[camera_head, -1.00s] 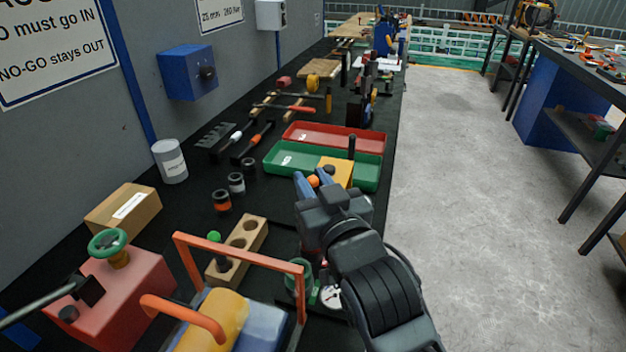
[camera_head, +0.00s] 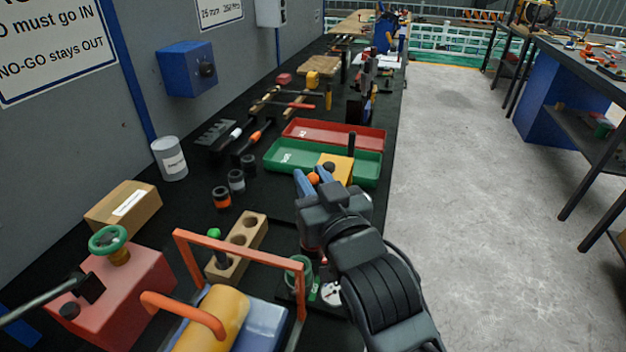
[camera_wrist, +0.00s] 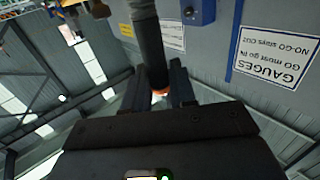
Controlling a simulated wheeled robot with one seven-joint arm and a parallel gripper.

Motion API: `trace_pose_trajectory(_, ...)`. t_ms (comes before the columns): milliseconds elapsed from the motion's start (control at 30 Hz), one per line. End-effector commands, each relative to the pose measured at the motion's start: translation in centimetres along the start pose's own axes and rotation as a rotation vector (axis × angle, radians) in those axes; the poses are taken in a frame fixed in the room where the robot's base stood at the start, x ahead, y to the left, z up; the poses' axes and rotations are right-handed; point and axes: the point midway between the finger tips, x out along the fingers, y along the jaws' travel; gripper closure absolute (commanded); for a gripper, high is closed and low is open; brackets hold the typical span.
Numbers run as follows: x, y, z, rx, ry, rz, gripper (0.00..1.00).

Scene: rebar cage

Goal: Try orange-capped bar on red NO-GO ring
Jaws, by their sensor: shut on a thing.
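My gripper (camera_head: 313,181) is shut on the orange-capped bar (camera_head: 313,178), whose orange end shows between the blue fingers. In the wrist view the dark bar (camera_wrist: 149,45) sticks out from between the fingers (camera_wrist: 180,85). The grip is above the bench, by the green tray's near side. A green ring (camera_head: 299,272) stands on the gauge fixture just below my wrist. A small red patch (camera_head: 323,262) shows beside it, mostly hidden by my arm; I cannot tell whether it is the red NO-GO ring.
The green tray (camera_head: 280,163) and red tray (camera_head: 310,131) lie beyond my gripper, with a yellow block (camera_head: 345,170) at the near edge. A wooden holed block (camera_head: 252,235) holds a green-capped bar (camera_head: 214,236). An orange-handled carrier (camera_head: 240,246) stands in front.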

Motion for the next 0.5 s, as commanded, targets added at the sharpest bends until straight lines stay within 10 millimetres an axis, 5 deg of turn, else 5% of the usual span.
trace_pose_trajectory(500,0.00,0.00,0.40,0.000,0.001,0.000,1.00)
